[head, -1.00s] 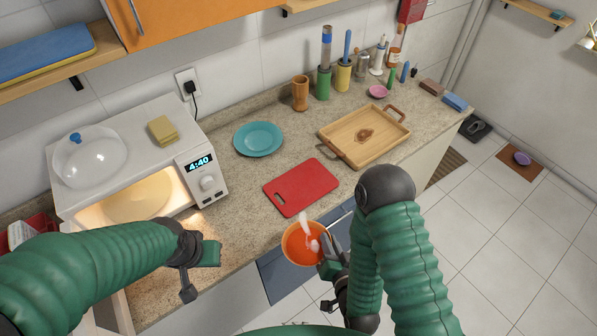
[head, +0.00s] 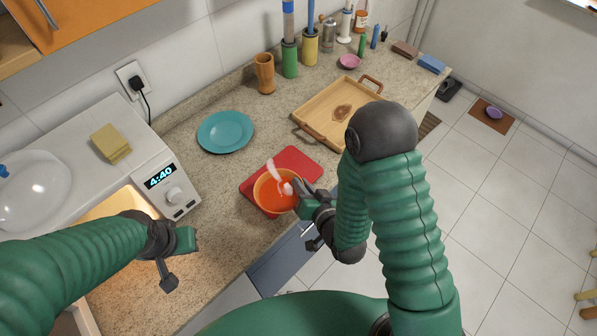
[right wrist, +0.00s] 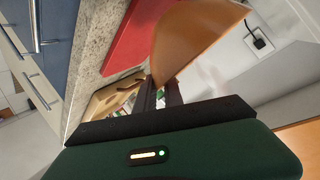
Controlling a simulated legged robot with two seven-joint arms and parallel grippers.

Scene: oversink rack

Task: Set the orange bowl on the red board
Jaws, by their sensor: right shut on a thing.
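The orange bowl (head: 268,196) is in my right gripper (head: 297,190), which is shut on its right rim. The bowl looks upright and covers the front part of the red board (head: 294,159) in the head view. Its underside is hidden there, so I cannot tell how far it is above the board. A pale streak, perhaps steam, shows over the bowl. The right wrist view shows the bowl's side (right wrist: 195,38) close to the fingers, beside the red board (right wrist: 138,32). My left gripper (head: 184,242) is in front of the microwave; its fingers are not clear.
A teal plate (head: 225,132) lies behind and left of the board. A wooden tray (head: 311,132) stands to its right. The microwave (head: 150,160), with a lit, open front, is at the left. A wooden cup (head: 265,74) and several utensil holders line the wall.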

